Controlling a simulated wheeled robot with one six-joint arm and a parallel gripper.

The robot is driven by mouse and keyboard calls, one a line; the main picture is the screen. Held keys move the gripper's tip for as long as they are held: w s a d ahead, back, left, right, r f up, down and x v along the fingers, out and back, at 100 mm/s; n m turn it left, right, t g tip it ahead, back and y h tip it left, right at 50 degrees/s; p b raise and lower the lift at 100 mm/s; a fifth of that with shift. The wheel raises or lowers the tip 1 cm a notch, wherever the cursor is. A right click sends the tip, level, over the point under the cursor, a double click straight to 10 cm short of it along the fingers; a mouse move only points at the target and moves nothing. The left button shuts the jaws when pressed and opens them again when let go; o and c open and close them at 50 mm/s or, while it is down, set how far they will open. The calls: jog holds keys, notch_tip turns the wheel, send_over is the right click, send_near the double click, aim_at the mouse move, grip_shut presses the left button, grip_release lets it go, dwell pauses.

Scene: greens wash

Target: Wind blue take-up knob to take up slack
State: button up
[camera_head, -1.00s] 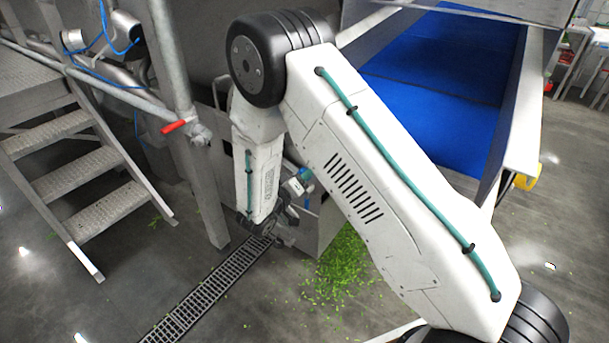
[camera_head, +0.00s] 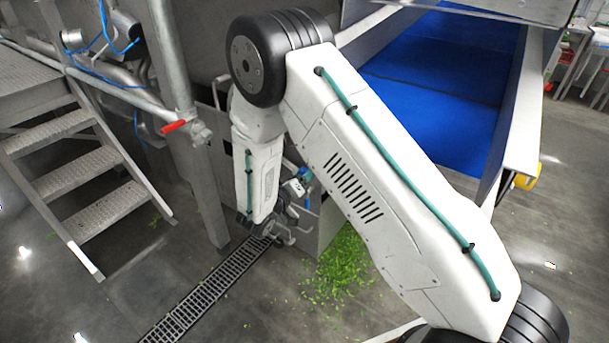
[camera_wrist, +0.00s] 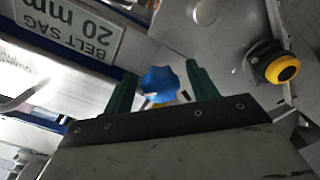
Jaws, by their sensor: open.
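The blue take-up knob (camera_wrist: 159,85), lobed in outline, shows in the middle of the wrist view. My gripper (camera_wrist: 161,70) has two dark green fingers, spread apart, one on each side of the knob. A gap shows between the knob and the right finger; the left finger is closer, and I cannot tell whether it touches.
An upside-down "BELT SAG 20 mm" label (camera_wrist: 85,28) and a yellow-and-black button (camera_wrist: 282,69) flank the knob.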

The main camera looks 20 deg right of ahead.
jog(key=v, duration=0.7)
jog(key=shift+s+a, duration=0.25)
jog(key=shift+a, duration=0.05)
jog(key=w+d+n, duration=0.1)
jog(key=d+n, duration=0.1)
jog(key=n, duration=0.6)
jog(key=w+d+n, duration=0.2)
jog(key=n, duration=0.7)
jog(key=w+d+n, duration=0.1)
jog(key=d+n, duration=0.1)
jog(key=n, duration=0.6)
jog(key=shift+w+d+r+n, duration=0.15)
jog(key=shift+w+n, duration=0.2)
jog(key=shift+n, duration=0.05)
jog(key=c, duration=1)
